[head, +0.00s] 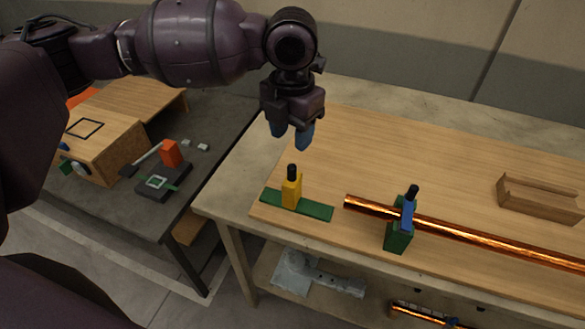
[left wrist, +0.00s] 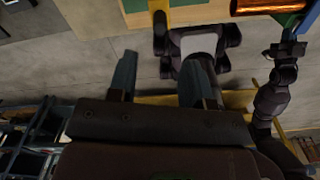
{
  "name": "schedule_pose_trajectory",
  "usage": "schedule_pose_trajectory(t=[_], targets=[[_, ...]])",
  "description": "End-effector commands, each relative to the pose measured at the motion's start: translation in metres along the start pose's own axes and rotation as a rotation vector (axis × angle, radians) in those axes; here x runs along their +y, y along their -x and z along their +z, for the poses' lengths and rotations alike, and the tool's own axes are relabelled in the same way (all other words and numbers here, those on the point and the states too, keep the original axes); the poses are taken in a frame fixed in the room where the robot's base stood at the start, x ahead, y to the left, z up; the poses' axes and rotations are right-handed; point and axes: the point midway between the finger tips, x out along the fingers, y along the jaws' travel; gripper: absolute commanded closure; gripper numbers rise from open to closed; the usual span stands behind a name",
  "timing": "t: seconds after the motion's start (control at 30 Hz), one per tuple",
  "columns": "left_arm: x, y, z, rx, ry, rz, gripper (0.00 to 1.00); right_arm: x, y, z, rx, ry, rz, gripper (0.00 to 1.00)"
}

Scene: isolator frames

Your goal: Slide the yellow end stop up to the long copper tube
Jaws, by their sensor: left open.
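The yellow end stop (head: 291,190) with a black knob stands upright on a green rail (head: 316,210) near the bench's left end. The long copper tube (head: 480,240) lies to its right; its left end is a short gap away from the stop. My left gripper (head: 291,136), with blue fingertips, is open and empty above and behind the stop, touching nothing. Its two spread fingers show in the left wrist view (left wrist: 158,78), with the copper tube (left wrist: 265,6) at the top right. A dark arm, seemingly my right, shows there; its gripper (left wrist: 285,50) is too small to read.
A green support with a blue clamp (head: 408,215) and black knob holds the tube near its left end. A wooden trough (head: 540,198) lies at the back right. A dark side table (head: 200,160) with boxes and tools stands left. The bench behind the stop is clear.

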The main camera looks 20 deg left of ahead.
Motion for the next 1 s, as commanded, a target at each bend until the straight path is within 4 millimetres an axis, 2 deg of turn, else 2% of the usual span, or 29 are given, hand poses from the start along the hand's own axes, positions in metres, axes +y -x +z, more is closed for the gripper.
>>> schedule_pose_trajectory(t=[0.3,0.5,0.7,1.0], targets=[[0.0,-0.054,0.0,0.003,0.003,-0.001,0.54,-0.001,-0.006,0.005,-0.001,0.001,-0.002,1.0],[0.0,-0.083,0.0,0.002,0.004,-0.001,0.54,-0.002,-0.01,0.004,0.004,0.003,-0.004,1.0],[0.0,-0.097,0.0,0.0,0.004,-0.002,0.54,-0.003,-0.012,0.005,0.004,0.002,-0.005,1.0],[0.0,-0.1,0.0,-0.002,0.004,-0.001,0.54,-0.003,-0.009,0.007,-0.001,0.0,-0.003,1.0]])
